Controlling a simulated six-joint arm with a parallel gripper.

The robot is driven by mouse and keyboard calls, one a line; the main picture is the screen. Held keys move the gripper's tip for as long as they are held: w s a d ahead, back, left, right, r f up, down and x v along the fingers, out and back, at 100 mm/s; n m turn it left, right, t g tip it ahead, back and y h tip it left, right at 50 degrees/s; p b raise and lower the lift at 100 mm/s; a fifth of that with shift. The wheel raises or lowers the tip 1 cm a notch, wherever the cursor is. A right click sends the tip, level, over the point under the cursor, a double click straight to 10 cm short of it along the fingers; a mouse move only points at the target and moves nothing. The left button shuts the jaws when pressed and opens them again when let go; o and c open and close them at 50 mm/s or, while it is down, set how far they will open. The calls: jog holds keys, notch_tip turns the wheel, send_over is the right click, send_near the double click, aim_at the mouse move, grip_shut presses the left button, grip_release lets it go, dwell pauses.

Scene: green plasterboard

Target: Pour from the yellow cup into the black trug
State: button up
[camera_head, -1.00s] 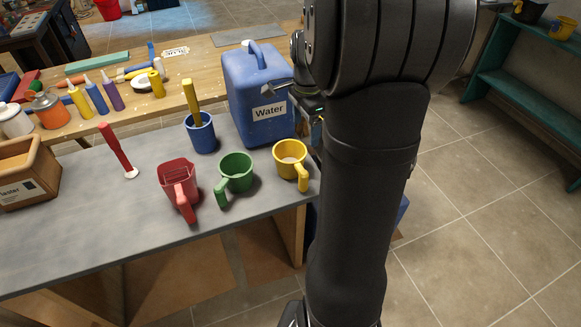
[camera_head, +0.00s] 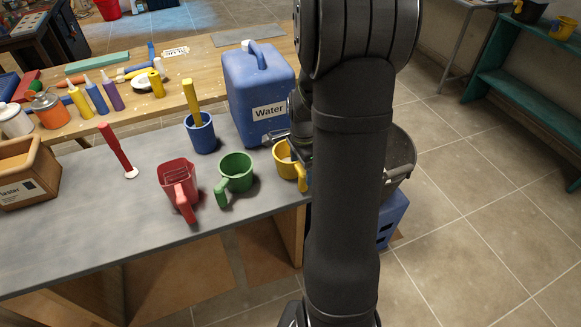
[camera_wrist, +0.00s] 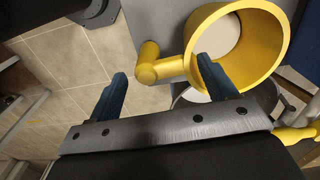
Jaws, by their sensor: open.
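The yellow cup (camera_head: 287,166) stands upright at the right end of the grey worktop, partly hidden by my arm. In the wrist view the yellow cup (camera_wrist: 275,45) shows its open rim, pale contents and a handle pointing left. My gripper (camera_wrist: 160,77) is open, with the end of the cup's handle between the lines of its two blue fingers. I cannot tell whether they touch it. The black trug (camera_head: 402,158) is a dark round tub to the right of the worktop, on a blue support, partly behind my arm.
A green cup (camera_head: 237,172) and a red jug (camera_head: 177,182) stand left of the yellow cup. A blue cup (camera_head: 202,136) holding a yellow-handled tool and a large blue water canister (camera_head: 258,95) stand behind them. The middle front of the worktop is clear.

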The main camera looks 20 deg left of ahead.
notch_tip(320, 180, down, 5)
jog(key=shift+r, duration=0.1)
jog(key=c, duration=1.1)
jog(key=shift+o, duration=0.2)
jog(key=shift+r, duration=0.6)
jog(key=r, duration=0.2)
jog(key=d+r, duration=0.1)
jog(key=shift+d+r, duration=0.1)
jog(key=shift+r, duration=0.25)
jog(key=d+r, duration=0.2)
jog(key=d, duration=0.1)
jog(key=d+r, duration=0.2)
jog(key=d, duration=0.2)
jog(key=s+d+r, duration=0.1)
jog(key=d+r, duration=0.1)
jog(key=d, duration=0.1)
jog(key=shift+d, duration=0.2)
